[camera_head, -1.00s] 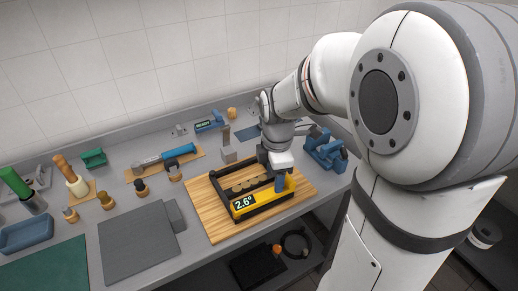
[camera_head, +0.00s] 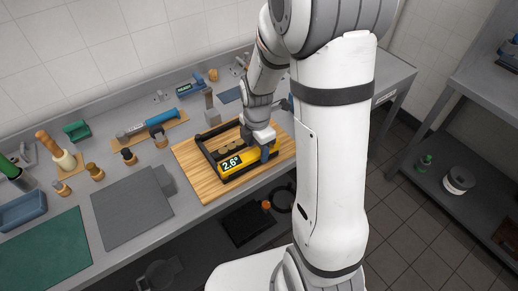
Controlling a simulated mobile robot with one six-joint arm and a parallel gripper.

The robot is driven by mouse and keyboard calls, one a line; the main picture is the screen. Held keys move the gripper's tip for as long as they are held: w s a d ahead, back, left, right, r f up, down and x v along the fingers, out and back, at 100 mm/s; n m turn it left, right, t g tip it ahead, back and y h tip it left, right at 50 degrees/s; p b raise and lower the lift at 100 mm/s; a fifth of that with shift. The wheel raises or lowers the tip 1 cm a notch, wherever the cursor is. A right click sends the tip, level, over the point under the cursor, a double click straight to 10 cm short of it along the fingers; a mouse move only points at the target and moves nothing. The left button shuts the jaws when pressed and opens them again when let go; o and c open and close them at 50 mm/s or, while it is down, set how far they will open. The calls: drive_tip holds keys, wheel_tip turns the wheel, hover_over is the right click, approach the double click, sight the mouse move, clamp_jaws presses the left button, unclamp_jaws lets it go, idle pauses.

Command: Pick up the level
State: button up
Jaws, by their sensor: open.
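The level (camera_head: 238,160) is a yellow bar with a dark display reading 2.6°. It lies along the front side of a black open tray (camera_head: 207,153) on a wooden board (camera_head: 203,187). My gripper (camera_head: 267,152) points down at the right end of the level, with its blue-grey finger over or around that end. The jaws are open. The far finger and any contact with the level are hidden by the gripper body.
Several round tan discs (camera_head: 229,146) lie in the tray behind the level. A grey mat (camera_head: 130,213) lies to the left. The bench's front edge is close to the board.

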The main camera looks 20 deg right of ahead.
drive_tip(key=shift+c, duration=0.4)
clamp_jaws()
